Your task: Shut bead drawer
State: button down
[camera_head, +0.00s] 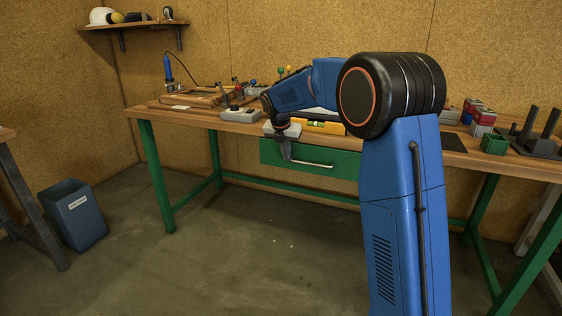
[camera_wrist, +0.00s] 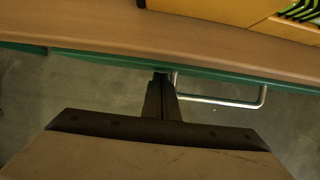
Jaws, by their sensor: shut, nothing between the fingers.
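The green drawer (camera_head: 338,158) sits under the bench's front edge, partly hidden behind my arm on the right. Its metal bar handle (camera_head: 316,163) also shows in the wrist view (camera_wrist: 228,103). No open drawer interior shows in either view, and the drawer front lies close under the wooden edge. My gripper (camera_head: 287,157) is shut and empty, pointing down in front of the drawer's left part. In the wrist view, my fingertips (camera_wrist: 161,77) are at the green front edge, just left of the handle. I cannot tell if they touch it. No beads are visible.
The wooden bench (camera_head: 205,119) carries a yellow level (camera_head: 325,127), a grey box with a knob (camera_head: 240,115), a soldering iron and a green bin (camera_head: 495,144). A blue waste bin (camera_head: 73,214) stands at left. The floor before the bench is clear.

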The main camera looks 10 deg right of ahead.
jog(key=shift+w+d+r, duration=0.1)
jog(key=shift+w+d, duration=0.5)
jog(key=shift+w, duration=0.25)
jog(key=shift+r, duration=0.1)
